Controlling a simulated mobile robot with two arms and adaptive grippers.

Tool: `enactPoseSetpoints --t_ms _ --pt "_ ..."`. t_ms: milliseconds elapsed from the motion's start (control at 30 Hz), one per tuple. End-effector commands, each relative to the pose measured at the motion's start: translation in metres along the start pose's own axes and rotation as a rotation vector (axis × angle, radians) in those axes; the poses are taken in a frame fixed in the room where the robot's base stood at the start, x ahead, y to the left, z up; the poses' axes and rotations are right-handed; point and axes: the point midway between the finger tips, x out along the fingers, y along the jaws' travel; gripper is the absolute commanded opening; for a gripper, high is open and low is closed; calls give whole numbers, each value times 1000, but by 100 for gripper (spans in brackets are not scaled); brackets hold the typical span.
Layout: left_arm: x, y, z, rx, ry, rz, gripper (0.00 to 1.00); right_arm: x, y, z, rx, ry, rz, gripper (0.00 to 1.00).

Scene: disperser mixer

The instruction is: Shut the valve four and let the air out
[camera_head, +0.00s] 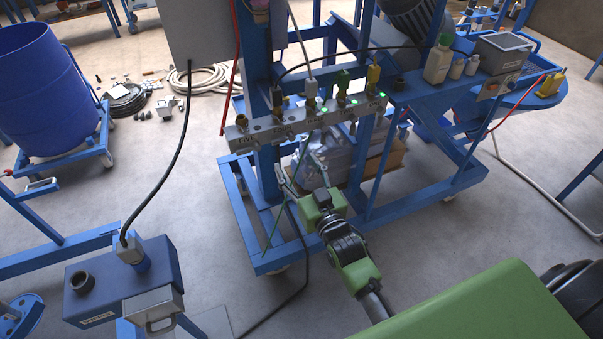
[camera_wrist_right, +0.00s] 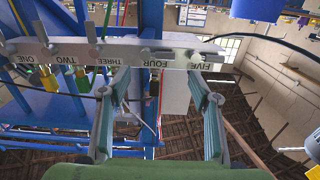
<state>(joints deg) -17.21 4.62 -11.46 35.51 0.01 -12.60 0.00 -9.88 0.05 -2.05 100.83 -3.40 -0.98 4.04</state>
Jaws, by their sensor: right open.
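A grey valve bar (camera_head: 305,121) with several numbered outlets is mounted on a blue frame. In the right wrist view, the bar (camera_wrist_right: 130,45) runs across the top with upside-down labels ONE to FIVE. The label FOUR (camera_wrist_right: 155,60) lies between my finger lines, just beyond the tips. My right gripper (camera_head: 300,172) is open below and in front of the bar's left half. In its wrist view, the right gripper (camera_wrist_right: 158,82) has its fingers spread with no valve handle clearly between them. How valve four's handle is turned is not clear. My left gripper is not in view.
Bottles (camera_head: 438,63) and a grey box (camera_head: 502,52) stand on the frame's right shelf. A blue drum (camera_head: 45,90) is at the left, a blue box (camera_head: 125,285) at lower left. A black cable (camera_head: 182,130) hangs left of the bar.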

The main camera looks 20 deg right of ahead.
Motion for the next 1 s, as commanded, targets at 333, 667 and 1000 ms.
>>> enactPoseSetpoints --t_ms 333,667,1000 --pt "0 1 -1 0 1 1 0 -28 0 0 0 0 0 57" --pt "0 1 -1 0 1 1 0 -28 0 0 0 0 0 57" --pt "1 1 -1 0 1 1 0 -37 -6 75 -5 -145 -15 57"
